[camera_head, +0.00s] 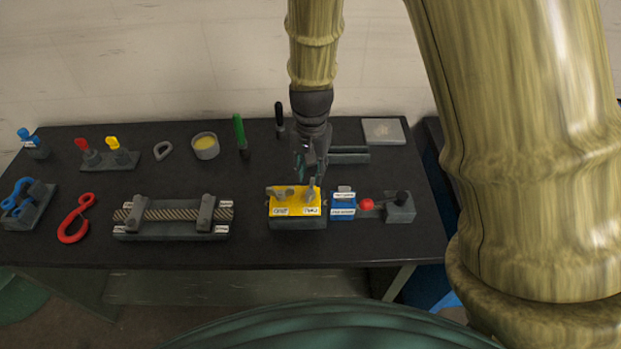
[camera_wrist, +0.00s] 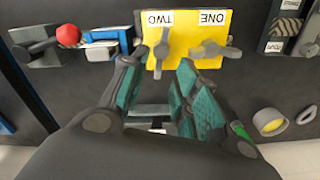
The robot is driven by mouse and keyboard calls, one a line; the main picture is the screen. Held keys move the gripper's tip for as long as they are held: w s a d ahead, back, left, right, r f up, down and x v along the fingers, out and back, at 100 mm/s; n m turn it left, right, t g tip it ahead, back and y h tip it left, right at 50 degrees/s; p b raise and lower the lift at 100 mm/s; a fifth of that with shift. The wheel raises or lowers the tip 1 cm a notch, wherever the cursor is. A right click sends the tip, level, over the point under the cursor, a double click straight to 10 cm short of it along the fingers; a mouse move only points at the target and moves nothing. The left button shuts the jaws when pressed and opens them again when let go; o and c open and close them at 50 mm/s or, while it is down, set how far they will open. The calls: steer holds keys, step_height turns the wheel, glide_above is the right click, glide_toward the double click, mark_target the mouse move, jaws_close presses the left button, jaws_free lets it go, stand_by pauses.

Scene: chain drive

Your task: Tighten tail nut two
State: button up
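The yellow block (camera_head: 296,203) stands on a dark base on the bench and carries two wing-shaped grey nuts. In the wrist view the block (camera_wrist: 185,38) appears turned around, with the TWO label at left and ONE at right. Tail nut two (camera_wrist: 161,50) is by the TWO label; it also shows at the block's right end in the head view (camera_head: 311,194). The nut by ONE (camera_wrist: 214,49) is apart from my fingers. My gripper (camera_head: 311,172) points down just above nut two. Its teal fingers (camera_wrist: 160,70) are apart, with nut two between the tips in the picture; contact cannot be told.
A blue block (camera_head: 342,206) and a red-knobbed lever (camera_head: 367,204) stand close right of the yellow block. A rope fixture (camera_head: 172,216) lies to its left. A green-handled tool (camera_head: 240,135) and a cup (camera_head: 205,146) stand behind. Bench front is clear.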

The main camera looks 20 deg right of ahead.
mark_target(310, 185)
step_height(310, 185, up, 6)
stand_by(0.4)
steer(key=shift+a, duration=0.1)
